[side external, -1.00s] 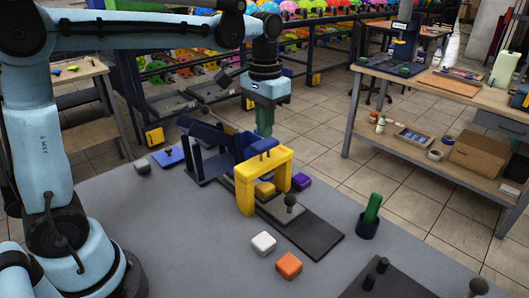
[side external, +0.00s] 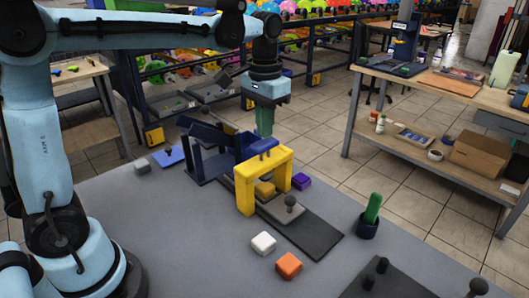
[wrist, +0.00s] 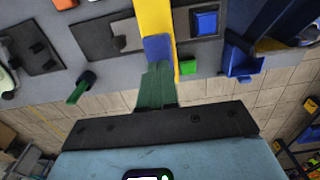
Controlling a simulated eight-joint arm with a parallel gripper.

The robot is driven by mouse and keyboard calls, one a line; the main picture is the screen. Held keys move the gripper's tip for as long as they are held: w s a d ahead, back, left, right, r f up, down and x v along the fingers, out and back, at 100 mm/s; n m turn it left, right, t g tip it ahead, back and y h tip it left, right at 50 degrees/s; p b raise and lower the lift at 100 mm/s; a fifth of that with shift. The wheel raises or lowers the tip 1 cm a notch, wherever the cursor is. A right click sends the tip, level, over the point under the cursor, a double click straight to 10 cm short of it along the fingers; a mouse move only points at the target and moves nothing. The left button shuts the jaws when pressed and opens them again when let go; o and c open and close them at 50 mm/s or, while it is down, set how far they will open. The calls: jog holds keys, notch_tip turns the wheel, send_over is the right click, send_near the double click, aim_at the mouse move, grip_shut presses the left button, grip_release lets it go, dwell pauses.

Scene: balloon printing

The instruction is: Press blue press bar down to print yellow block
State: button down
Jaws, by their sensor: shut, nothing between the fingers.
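My gripper (side external: 264,135) points straight down with its green fingers together and empty. Its tips are at the top of the blue press bar (side external: 260,147); whether they touch it I cannot tell. The bar sits on top of the yellow arch (side external: 243,190). The yellow block (side external: 265,189) is under the arch, partly hidden by its front post. In the wrist view the shut fingertips (wrist: 158,68) overlap the edge of the blue press bar (wrist: 158,47), beside the yellow arch (wrist: 153,15).
A purple block (side external: 301,181) lies right of the arch. A white block (side external: 263,243) and an orange block (side external: 288,265) lie in front. A dark cup with a green stick (side external: 371,209) stands right. A dark blue stand (side external: 208,165) is behind left. The grey table's front left is clear.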

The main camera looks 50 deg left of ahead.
aim_at(265, 142)
jog(key=shift+f, duration=0.15)
dwell(0.4)
jog(key=shift+f, duration=1.7)
notch_tip(265, 142, up, 12)
jog(key=shift+f, duration=0.2)
dwell(0.4)
